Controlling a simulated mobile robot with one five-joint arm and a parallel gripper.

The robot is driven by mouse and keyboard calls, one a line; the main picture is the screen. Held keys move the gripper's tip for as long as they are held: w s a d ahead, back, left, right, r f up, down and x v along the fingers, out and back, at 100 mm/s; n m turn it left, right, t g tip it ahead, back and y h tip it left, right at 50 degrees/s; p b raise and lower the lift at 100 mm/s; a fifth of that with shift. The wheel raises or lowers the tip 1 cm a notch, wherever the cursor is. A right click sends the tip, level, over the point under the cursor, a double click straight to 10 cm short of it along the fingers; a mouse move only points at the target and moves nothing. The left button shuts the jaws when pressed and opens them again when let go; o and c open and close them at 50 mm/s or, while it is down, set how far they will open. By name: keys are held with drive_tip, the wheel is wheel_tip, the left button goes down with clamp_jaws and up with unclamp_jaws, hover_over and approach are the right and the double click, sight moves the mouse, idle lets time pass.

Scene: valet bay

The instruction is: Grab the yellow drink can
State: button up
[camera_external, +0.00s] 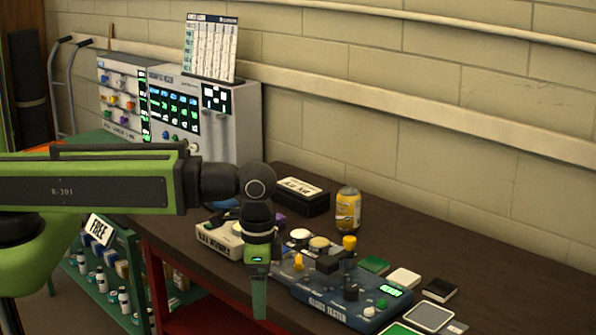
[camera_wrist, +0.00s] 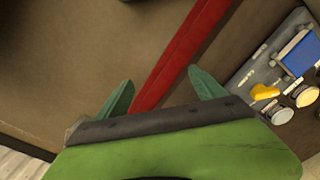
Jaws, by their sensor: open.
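The yellow drink can (camera_external: 348,209) stands upright on the dark table, near the wall, to the right of a black box. The can does not show in the wrist view. My gripper (camera_external: 260,300) points down at the table's front edge, to the left of and nearer the camera than the can, well apart from it. In the wrist view my gripper (camera_wrist: 160,88) has its two green fingers spread, with nothing between them.
A black box (camera_external: 300,197) and a white-labelled box (camera_external: 220,238) lie nearby.

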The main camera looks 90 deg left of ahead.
drive_tip(key=shift+o, duration=0.3)
drive_tip(key=n+p, duration=1.3)
drive_tip(key=n, duration=0.4)
approach(347, 191)
drive_tip(key=shift+a, duration=0.15)
drive_tip(key=shift+f+b, duration=0.3)
drive_tip(key=shift+f, duration=0.1)
wheel_tip(347, 191, down, 12)
drive_tip(key=b, duration=1.1)
drive_tip(key=shift+b, duration=0.4)
drive_tip(key=shift+r, duration=0.15)
